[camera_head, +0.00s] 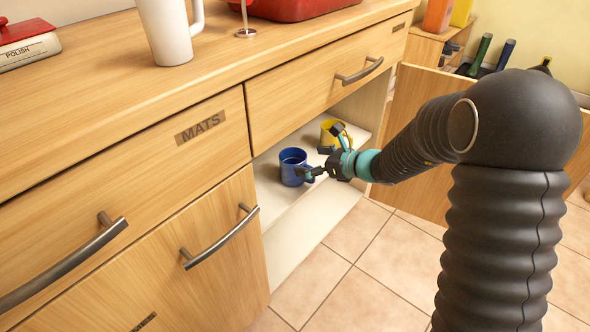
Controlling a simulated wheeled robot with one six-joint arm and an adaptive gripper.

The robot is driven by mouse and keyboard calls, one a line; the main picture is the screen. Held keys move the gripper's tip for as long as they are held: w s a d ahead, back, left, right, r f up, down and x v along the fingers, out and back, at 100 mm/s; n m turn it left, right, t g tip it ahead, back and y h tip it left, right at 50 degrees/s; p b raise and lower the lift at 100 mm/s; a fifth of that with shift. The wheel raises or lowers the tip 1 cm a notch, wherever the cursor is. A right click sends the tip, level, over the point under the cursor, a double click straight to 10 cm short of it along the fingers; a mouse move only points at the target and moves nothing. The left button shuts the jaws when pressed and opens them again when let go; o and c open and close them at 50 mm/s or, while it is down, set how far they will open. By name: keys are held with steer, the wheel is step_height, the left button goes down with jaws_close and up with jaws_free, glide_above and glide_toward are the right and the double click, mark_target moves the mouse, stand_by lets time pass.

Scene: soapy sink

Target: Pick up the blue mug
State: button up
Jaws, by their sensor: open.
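A blue mug (291,168) stands upright on a white shelf (283,206) inside the open cabinet. Its handle side faces right, near my gripper. My gripper (322,152) reaches in from the right and is open. One finger is close to the right side of the blue mug; I cannot tell whether it touches. The other finger is higher, in front of a yellow mug (329,128) that stands farther back on the shelf. The gripper partly hides the yellow mug.
The cabinet door (418,92) stands open behind my arm. A drawer (318,83) and the countertop lie above the opening. A white pitcher-like cup (167,30), a red container (297,8) and a polish box (26,47) are on the countertop. The tiled floor in front is clear.

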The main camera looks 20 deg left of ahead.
mark_target(283, 152)
steer(key=shift+r+x, duration=0.15)
steer(key=shift+x, duration=1.15)
steer(key=shift+r+x, duration=0.1)
steer(key=shift+x, duration=1.2)
steer(key=shift+s+a, duration=0.1)
steer(key=shift+a, duration=0.05)
steer(key=c, duration=1.3)
steer(key=shift+r, duration=0.85)
steer(key=s+d, duration=0.1)
steer(key=d, duration=0.4)
steer(key=s+d, duration=0.2)
steer(key=d, duration=0.4)
steer(key=s+d, duration=0.2)
steer(key=d, duration=0.4)
steer(key=shift+s+d+f, duration=0.1)
steer(key=shift+s+d, duration=0.05)
steer(key=shift+s, duration=0.1)
